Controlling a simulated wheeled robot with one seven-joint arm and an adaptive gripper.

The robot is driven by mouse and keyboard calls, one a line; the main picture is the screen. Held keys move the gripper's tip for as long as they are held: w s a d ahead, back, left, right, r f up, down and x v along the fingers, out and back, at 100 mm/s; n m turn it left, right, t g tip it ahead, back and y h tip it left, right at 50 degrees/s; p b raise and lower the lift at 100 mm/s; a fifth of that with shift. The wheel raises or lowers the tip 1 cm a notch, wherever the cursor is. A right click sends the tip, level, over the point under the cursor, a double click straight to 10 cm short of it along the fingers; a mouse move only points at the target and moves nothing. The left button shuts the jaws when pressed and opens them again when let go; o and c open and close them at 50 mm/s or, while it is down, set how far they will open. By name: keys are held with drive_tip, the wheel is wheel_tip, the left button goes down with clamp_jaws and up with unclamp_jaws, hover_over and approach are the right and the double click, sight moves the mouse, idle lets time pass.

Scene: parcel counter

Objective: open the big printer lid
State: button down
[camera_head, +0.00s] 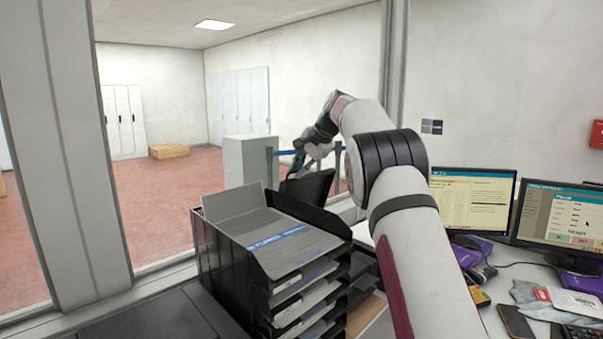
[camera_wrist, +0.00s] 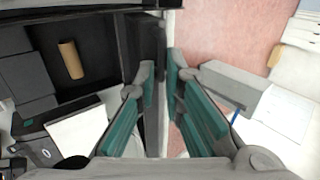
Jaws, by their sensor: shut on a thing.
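The big printer lid (camera_head: 312,190) is a dark panel standing tilted up behind the black letter trays in the head view. In the wrist view the lid (camera_wrist: 152,45) is seen nearly edge-on, close to upright. My gripper (camera_head: 298,168) is at its upper edge. In the wrist view the green-padded fingers of my gripper (camera_wrist: 160,75) stand either side of the panel, shut on it. To the left of the lid is a dark recess with a brown roll (camera_wrist: 71,59), seemingly the printer's inside. The printer body is mostly hidden behind the trays in the head view.
A stack of black letter trays (camera_head: 232,262) with papers stands in front of the printer. My arm passes right of it. Two monitors (camera_head: 470,208) and small items fill the counter at right. A window post (camera_head: 78,150) is at left.

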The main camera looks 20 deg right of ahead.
drive_tip(key=shift+f, duration=0.15)
drive_tip(key=c, duration=1.8)
unclamp_jaws()
drive_tip(key=shift+w, duration=0.1)
drive_tip(key=v, duration=1.2)
